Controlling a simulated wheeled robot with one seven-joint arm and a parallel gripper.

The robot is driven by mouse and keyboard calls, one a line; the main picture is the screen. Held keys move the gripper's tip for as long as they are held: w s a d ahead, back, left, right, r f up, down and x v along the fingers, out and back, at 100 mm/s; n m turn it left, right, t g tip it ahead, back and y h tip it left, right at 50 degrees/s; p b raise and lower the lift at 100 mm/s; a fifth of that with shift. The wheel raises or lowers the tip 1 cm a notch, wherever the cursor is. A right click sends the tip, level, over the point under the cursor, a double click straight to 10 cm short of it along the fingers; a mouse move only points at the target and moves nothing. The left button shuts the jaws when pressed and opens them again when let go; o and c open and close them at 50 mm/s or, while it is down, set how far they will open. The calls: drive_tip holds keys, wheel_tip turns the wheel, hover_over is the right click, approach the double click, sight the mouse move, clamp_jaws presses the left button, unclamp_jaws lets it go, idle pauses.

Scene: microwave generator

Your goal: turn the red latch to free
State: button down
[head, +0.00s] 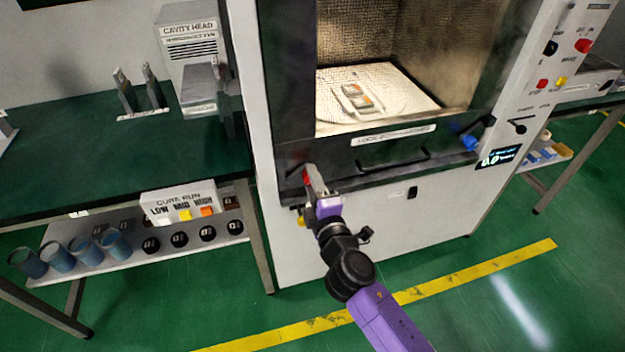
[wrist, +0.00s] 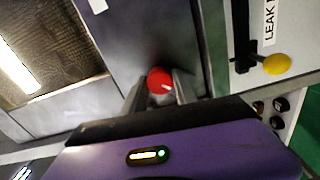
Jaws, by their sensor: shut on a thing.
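The red latch (wrist: 159,80) is a round red knob with a white mark on the dark front panel of the microwave cabinet. In the wrist view it sits between the two fingers of my gripper (wrist: 160,92), which is shut on it. In the head view a bit of the red latch (head: 306,178) shows at the lower left of the cavity opening, with my gripper (head: 314,182) against it. The fingers partly hide the latch there. Whether the latch is locked or free I cannot tell.
A yellow knob (wrist: 277,64) on a black slot is right of the latch in the wrist view. A blue knob (head: 469,143) sits at the panel's right end. A dark handle (head: 393,161) lies between. A workbench (head: 60,170) stands left. Green floor in front is clear.

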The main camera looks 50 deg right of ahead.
drive_tip(key=shift+n+p, duration=0.3)
drive_tip(key=shift+n, duration=1.1)
drive_tip(key=shift+f, duration=0.1)
drive_tip(key=c, duration=1)
unclamp_jaws()
drive_tip(key=shift+o, duration=0.2)
drive_tip(key=shift+a, duration=0.1)
drive_tip(key=b+v, duration=0.2)
drive_tip(key=v, duration=0.5)
drive_tip(key=shift+s+a, duration=0.2)
drive_tip(key=shift+s, duration=0.1)
